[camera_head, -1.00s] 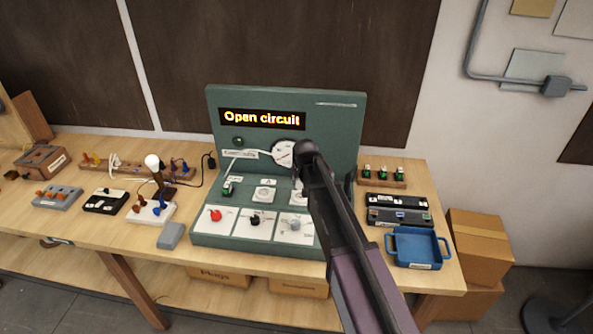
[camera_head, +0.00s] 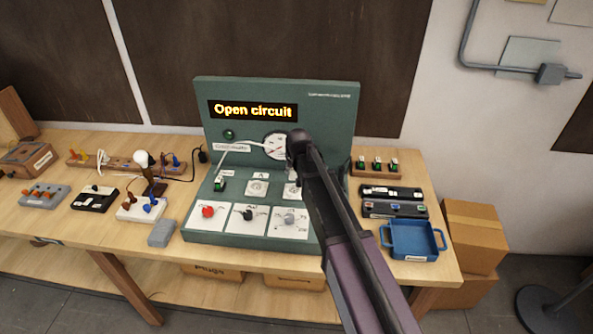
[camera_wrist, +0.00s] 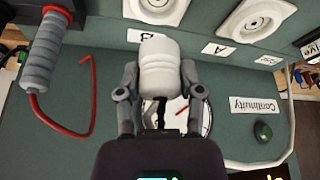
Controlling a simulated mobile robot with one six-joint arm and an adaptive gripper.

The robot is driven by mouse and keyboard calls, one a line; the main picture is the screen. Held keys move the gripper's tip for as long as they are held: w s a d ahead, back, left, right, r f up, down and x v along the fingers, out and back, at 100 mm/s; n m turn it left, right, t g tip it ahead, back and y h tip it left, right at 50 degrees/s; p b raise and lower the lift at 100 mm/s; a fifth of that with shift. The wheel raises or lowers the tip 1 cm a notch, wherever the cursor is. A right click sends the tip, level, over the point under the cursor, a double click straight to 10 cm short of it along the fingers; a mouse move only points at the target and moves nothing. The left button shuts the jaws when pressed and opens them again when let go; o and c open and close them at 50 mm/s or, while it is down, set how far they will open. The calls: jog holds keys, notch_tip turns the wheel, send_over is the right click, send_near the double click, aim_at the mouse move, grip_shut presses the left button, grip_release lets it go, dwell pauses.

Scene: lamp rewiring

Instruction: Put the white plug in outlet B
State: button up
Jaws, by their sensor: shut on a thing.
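The white plug (camera_wrist: 160,62) is between the fingers of my gripper (camera_wrist: 160,78), which is shut on it in the wrist view. Outlet B (camera_wrist: 156,9) is a round white socket just beyond the plug, with its B label (camera_wrist: 141,36) partly behind the plug. Plug and outlet look apart, but the depth of the gap is hard to judge.
The green test panel (camera_head: 330,105) reads "Open circuit". A grey-handled probe with a red lead (camera_wrist: 50,52) is near the gripper in the wrist view. Red knob (camera_head: 208,211) and other controls sit below the outlets. A blue tray (camera_head: 412,252) stands at the right.

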aim_at(293, 188)
jog(key=shift+f+b, duration=2.8)
jog(key=shift+f, duration=0.15)
jog(key=shift+f+b, duration=0.55)
jog(key=o, duration=1.2)
jog(key=shift+r, duration=0.2)
